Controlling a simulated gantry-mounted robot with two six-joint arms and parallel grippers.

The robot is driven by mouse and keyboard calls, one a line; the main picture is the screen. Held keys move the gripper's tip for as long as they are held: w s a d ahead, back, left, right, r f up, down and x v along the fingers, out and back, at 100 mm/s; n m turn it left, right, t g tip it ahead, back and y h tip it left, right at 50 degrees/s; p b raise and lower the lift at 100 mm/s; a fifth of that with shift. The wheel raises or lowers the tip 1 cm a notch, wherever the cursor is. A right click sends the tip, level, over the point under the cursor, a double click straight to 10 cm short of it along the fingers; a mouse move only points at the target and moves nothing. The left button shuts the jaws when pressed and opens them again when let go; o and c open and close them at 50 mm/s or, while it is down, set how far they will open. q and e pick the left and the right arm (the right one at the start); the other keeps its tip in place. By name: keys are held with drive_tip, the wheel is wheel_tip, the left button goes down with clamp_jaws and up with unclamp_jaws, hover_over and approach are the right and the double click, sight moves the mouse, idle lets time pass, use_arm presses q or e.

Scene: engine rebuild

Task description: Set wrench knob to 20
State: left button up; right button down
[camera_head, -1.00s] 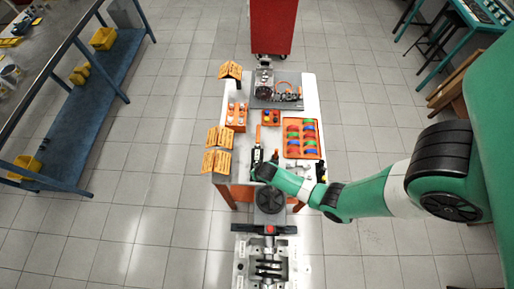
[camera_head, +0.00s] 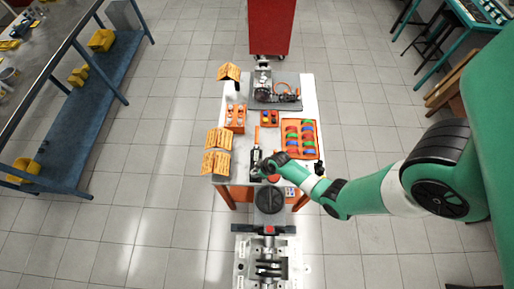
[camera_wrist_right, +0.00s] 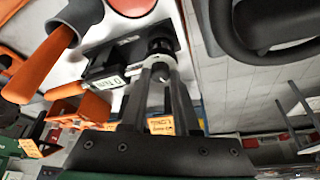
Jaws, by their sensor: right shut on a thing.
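The wrench (camera_head: 255,158) lies near the front left of the white table, its dark body partly covered by my right arm in the head view. In the right wrist view its small display (camera_wrist_right: 106,83) is lit, with characters that appear upside down and too unclear to read surely. Its dark, round knob end (camera_wrist_right: 160,48) with a pale tip sits between my right fingers. My right gripper (camera_wrist_right: 160,75) is shut on this knob. In the head view the right gripper (camera_head: 258,172) is at the wrench's near end. My left gripper is not in view.
An orange tray (camera_head: 317,152) with coloured ring-like parts is right of the wrench. Orange label stands (camera_head: 217,162) line the left table edge. An engine assembly (camera_head: 276,93) stands at the back. An engine block (camera_head: 244,270) is in front.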

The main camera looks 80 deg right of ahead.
idle(0.5)
drive_tip(key=c, duration=0.6)
unclamp_jaws()
drive_tip(key=shift+c, duration=0.2)
drive_tip(key=shift+r, duration=0.1)
drive_tip(key=d+p+v, duration=0.1)
drive_tip(key=p+v, duration=0.7)
drive_tip(key=v, duration=0.3)
drive_tip(key=shift+a+r+p, duration=0.25)
drive_tip(key=shift+a+p, duration=0.05)
drive_tip(key=shift+a, duration=0.1)
drive_tip(key=shift+s, duration=0.15)
